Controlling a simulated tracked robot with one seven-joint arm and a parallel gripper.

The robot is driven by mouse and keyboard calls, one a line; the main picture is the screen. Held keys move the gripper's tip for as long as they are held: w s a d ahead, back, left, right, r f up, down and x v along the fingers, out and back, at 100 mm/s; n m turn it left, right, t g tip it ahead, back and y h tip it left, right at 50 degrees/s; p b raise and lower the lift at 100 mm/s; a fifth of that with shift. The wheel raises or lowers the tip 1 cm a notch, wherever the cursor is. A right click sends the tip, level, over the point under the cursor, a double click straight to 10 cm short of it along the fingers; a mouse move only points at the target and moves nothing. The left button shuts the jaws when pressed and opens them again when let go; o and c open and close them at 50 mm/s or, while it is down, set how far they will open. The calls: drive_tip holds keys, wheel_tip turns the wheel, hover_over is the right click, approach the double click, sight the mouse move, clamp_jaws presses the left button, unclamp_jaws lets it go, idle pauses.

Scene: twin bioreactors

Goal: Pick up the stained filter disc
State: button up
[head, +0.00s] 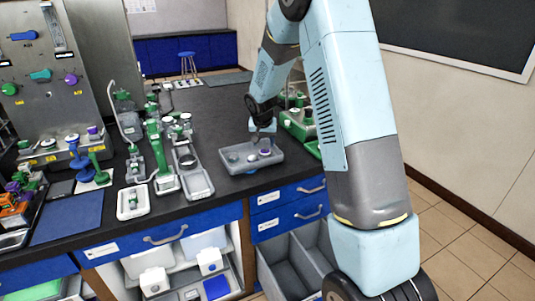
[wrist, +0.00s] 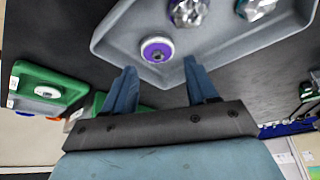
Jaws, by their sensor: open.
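A grey tray (head: 278,156) stands on the dark bench; its near corner fills the top of the wrist view (wrist: 228,55). Two shiny pieces, one purplish (wrist: 187,12) and one silvery-green (wrist: 256,9), lie farther in. My gripper (wrist: 160,66) is open and empty, its fingertips near the tray's edge; it hangs over the tray in the head view (head: 262,134).
Green equipment (head: 301,121) stands close to the tray's right. Green stands and a long grey tray (head: 199,183) are on its left. Blue drawers (head: 290,205) lie below the bench edge. Bench behind the tray is fairly clear.

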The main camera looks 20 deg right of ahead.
sight(265, 149)
drive_tip(key=shift+x, duration=2.55)
drive_tip(key=shift+w+d, duration=0.15)
drive_tip(key=c, duration=0.6)
drive_tip(key=shift+r, duration=0.15)
drive_tip(key=shift+c, duration=0.2)
